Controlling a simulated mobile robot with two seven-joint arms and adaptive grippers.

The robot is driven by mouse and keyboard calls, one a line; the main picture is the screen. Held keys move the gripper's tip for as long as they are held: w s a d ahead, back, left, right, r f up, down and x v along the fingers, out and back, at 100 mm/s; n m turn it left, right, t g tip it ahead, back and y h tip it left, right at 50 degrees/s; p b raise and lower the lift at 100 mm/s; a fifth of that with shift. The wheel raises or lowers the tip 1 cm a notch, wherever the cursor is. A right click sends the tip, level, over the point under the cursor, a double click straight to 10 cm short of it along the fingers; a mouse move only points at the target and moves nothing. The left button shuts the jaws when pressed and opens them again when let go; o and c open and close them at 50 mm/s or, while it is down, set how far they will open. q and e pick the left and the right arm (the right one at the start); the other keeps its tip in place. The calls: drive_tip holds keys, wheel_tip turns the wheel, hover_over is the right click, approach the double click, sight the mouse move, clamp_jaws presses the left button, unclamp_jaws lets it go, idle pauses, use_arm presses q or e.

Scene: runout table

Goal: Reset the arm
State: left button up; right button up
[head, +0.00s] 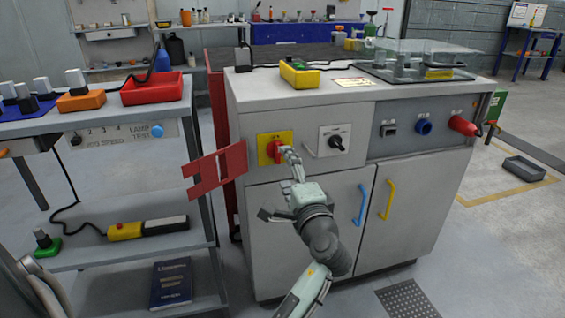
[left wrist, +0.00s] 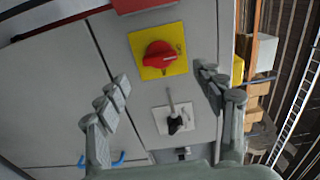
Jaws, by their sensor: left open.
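My left gripper (head: 288,158) is at the front of the grey cabinet (head: 262,208), just in front of the red rotary knob (head: 274,149) on its yellow plate (head: 263,157). In the left wrist view, the open fingers (left wrist: 163,80) are spread wide with nothing between their tips. The red knob (left wrist: 158,57) lies just beyond them, and the black-handled switch (left wrist: 175,124) on a white plate shows between the fingers. Whether a finger touches the cabinet is unclear. My right gripper is in neither view.
A red slotted plate (head: 218,171) sticks out left of the cabinet front. Blue (head: 361,204) and yellow (head: 388,199) door handles are to the right of my arm. A shelf cart (head: 115,258) stands at left. Floor at far right is mostly open.

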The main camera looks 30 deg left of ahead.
use_arm(q)
drive_tip(key=shift+s+d, duration=0.3)
drive_tip(key=s+f+n+g+h+p, duration=0.2)
drive_tip(key=s+f+h, duration=0.25)
drive_tip(key=f, duration=0.65)
drive_tip(key=s+f+n+g+h+p, duration=0.1)
drive_tip(key=s+f+g+h, duration=0.3)
drive_tip(key=f, duration=0.7)
drive_tip(key=s+d+f+n+g+h+p, duration=0.1)
drive_tip(key=s+d+f+h, duration=0.1)
drive_tip(key=s+f, duration=0.2)
drive_tip(key=s+d+f+n+g+h+p, duration=0.1)
drive_tip(key=s+f, duration=0.4)
drive_tip(key=s, duration=0.6)
drive_tip(key=shift+d+f+n+g+h, duration=0.25)
drive_tip(key=shift+d+n+h, duration=0.2)
drive_tip(key=shift+d+n, duration=0.35)
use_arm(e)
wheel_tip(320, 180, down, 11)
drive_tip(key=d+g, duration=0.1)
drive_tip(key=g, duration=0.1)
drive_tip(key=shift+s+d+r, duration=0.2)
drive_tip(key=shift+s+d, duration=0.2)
